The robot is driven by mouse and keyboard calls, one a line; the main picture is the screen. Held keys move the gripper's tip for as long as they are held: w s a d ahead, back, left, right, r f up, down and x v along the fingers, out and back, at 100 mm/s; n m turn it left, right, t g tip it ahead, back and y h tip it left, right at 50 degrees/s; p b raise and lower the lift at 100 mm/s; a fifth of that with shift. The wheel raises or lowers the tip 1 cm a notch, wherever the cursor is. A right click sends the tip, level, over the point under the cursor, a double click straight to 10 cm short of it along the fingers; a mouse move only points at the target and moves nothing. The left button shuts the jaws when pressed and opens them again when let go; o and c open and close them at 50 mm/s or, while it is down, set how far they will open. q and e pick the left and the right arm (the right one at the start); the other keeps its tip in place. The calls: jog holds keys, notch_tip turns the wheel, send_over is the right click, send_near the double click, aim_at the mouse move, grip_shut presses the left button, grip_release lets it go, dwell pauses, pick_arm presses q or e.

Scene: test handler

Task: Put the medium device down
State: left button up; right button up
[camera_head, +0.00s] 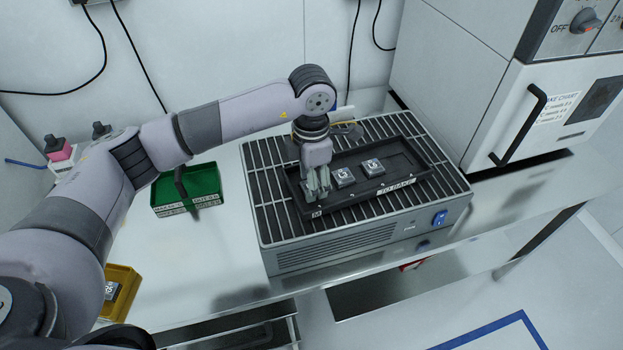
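A black tray (410,155) labelled "TO BAKE" lies on the slatted top of a grey bench unit (330,252). Two small grey square devices, one near the middle (343,176) and one to its right (373,167), sit in the tray. Which of them is medium I cannot tell. My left gripper (318,190) points down into the left end of the tray, just left of the nearer device. Its fingers look close together; whether anything is between them is hidden. My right gripper is not in view.
A green bin (208,186) stands left of the unit. A yellow tray (122,280) with a grey device (112,290) is at the lower left. A white oven-like cabinet (450,70) with a black handle stands right. The bench's front edge runs below the unit.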

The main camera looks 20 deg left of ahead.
pick_arm(q)
notch_tip(320, 180, up, 12)
jog(key=b, duration=0.3)
jog(key=shift+w+f, duration=0.1)
